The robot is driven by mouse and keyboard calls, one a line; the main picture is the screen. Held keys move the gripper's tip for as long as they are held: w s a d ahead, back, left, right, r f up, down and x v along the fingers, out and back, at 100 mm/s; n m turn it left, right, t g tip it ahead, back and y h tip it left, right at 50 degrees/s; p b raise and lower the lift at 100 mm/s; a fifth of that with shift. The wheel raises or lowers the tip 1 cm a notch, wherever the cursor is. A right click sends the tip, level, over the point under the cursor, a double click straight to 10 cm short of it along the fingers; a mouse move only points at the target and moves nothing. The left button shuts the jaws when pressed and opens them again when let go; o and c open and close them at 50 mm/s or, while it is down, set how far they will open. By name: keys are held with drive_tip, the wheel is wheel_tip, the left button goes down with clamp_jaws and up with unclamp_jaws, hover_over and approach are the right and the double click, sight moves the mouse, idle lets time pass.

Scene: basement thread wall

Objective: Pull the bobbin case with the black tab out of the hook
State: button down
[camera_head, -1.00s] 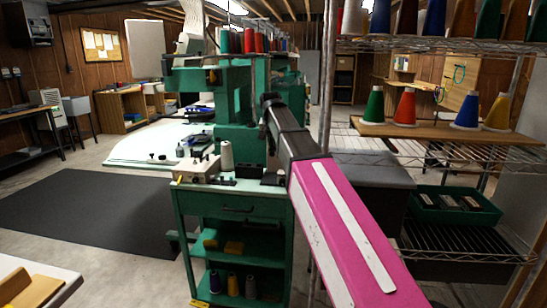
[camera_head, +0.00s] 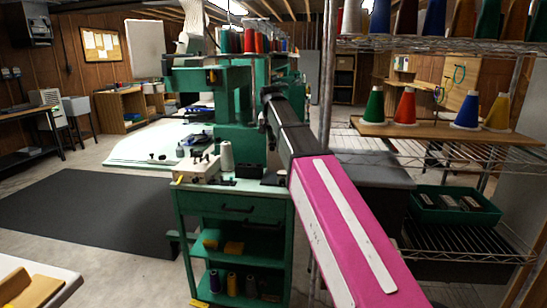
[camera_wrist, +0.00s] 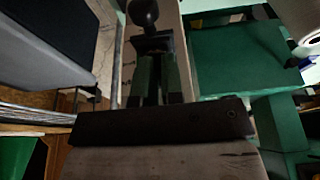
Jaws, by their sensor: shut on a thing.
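My arm reaches to the green embroidery machine (camera_head: 235,138), and its dark end stands at the machine's right side in the head view. In the wrist view my gripper (camera_wrist: 153,62) shows as two dark green fingers close together, shut on a small black piece (camera_wrist: 152,43) at their tips. A round black knob (camera_wrist: 143,12) shows just beyond it. The black piece looks like the tab of the bobbin case, but the case body and the hook cannot be made out. I cannot tell whether the case is still seated.
A green cart (camera_head: 232,208) with a cream thread cone (camera_head: 226,155) stands below the machine. A wire rack with a wooden shelf (camera_head: 440,132) of coloured cones is at the right. A dark mat (camera_head: 85,212) covers open floor at the left.

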drive_tip(key=shift+r, duration=1.2)
drive_tip(key=shift+r, duration=0.1)
drive_tip(key=shift+r, duration=1.9)
